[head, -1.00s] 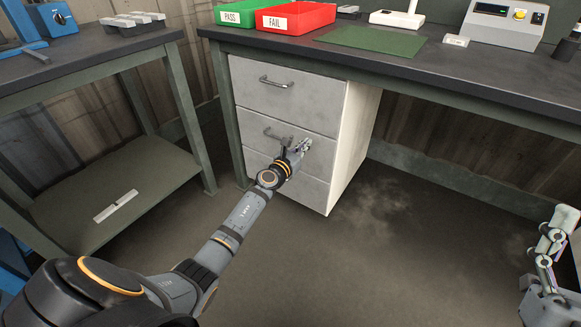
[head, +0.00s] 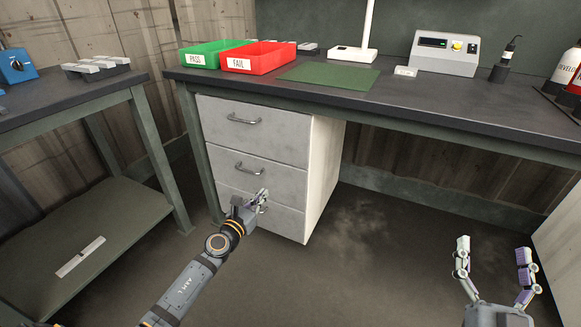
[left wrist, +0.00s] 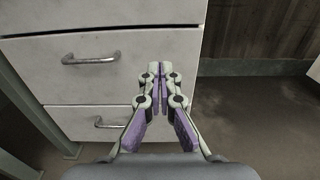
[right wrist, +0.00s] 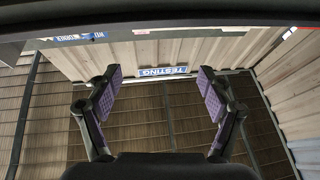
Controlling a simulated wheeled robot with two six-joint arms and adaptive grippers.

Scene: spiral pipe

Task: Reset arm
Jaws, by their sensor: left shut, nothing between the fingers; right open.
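My left gripper (head: 262,197) is shut and empty, in front of the lower part of a grey drawer cabinet (head: 325,170). In the left wrist view its fingers (left wrist: 158,72) meet, with two drawer handles to their left. The drawers look closed. My right gripper (head: 494,250) is open and empty at the lower right of the head view, over the floor. In the right wrist view its fingers (right wrist: 157,85) stand wide apart with nothing between them.
The workbench (head: 440,105) carries a green PASS bin (head: 200,60), a red FAIL bin (head: 250,65), a green mat (head: 328,77) and a grey device (head: 445,55). A side table (head: 95,95) stands at left. The floor right of the cabinet is clear.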

